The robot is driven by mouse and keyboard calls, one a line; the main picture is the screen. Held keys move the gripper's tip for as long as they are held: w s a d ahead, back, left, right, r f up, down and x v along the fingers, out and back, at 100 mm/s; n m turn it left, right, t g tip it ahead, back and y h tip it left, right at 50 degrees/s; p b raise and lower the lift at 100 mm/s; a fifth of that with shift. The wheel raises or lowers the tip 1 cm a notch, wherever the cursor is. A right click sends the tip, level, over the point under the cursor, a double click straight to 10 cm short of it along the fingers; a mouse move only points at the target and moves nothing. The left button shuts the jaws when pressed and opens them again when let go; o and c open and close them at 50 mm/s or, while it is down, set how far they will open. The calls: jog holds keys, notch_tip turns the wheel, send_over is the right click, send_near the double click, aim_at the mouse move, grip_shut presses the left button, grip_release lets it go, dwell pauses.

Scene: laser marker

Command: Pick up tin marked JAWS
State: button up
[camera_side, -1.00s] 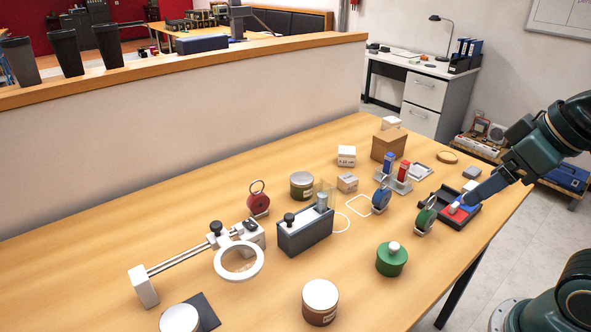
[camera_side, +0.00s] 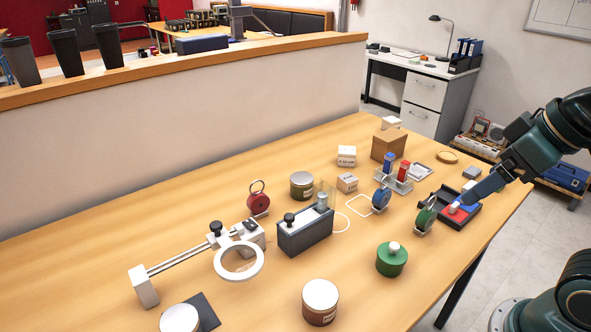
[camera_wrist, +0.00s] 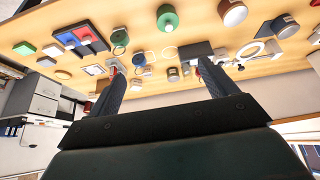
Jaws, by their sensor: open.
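Several round tins with pale metal lids stand on the table. One tin (camera_side: 320,302) with a brown body and a pale label stands at the front edge. A darker tin (camera_side: 302,185) stands near the middle, and another (camera_side: 180,319) at the bottom left is cut by the frame edge. I cannot read JAWS on any label. My gripper (camera_side: 468,198) is at the right, above the black tray, away from the tins. In the wrist view its two fingers (camera_wrist: 158,67) are apart with nothing held, and a tin (camera_wrist: 233,13) shows beyond them.
A black tray (camera_side: 470,216) with red and blue parts lies below my gripper. A green knobbed container (camera_side: 391,260) stands between it and the front tin. A grey box (camera_side: 305,231), a ring on a rail (camera_side: 239,263) and cardboard box (camera_side: 389,144) also stand here.

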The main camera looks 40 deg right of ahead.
jog(key=w+a+r+n+g+y, duration=0.1)
jog(key=w+a+r+n, duration=0.15)
jog(key=w+a, duration=0.2)
jog(key=w+a+r+n+g, duration=0.1)
jog(key=w+a+r+n, duration=0.15)
jog(key=w, duration=0.35)
jog(key=n+g, duration=0.4)
jog(key=n, duration=1.1)
send_over(180, 320)
jog(key=d, duration=0.1)
notch_tip(180, 320, down, 15)
jog(key=shift+d+f, duration=0.15)
jog(key=shift+d, duration=0.05)
jog(key=shift+f, duration=0.1)
jog(key=shift+a+f, duration=0.15)
jog(key=shift+f, duration=1.25)
jog(key=shift+a+f, duration=0.2)
jog(key=shift+f, duration=1.15)
jog(key=shift+a+f, duration=0.15)
jog(key=shift+f, duration=1.25)
jog(key=shift+a+f, duration=0.15)
jog(key=shift+f, duration=1.15)
jog(key=shift+a+f, duration=0.15)
jog(key=shift+f, duration=1.1)
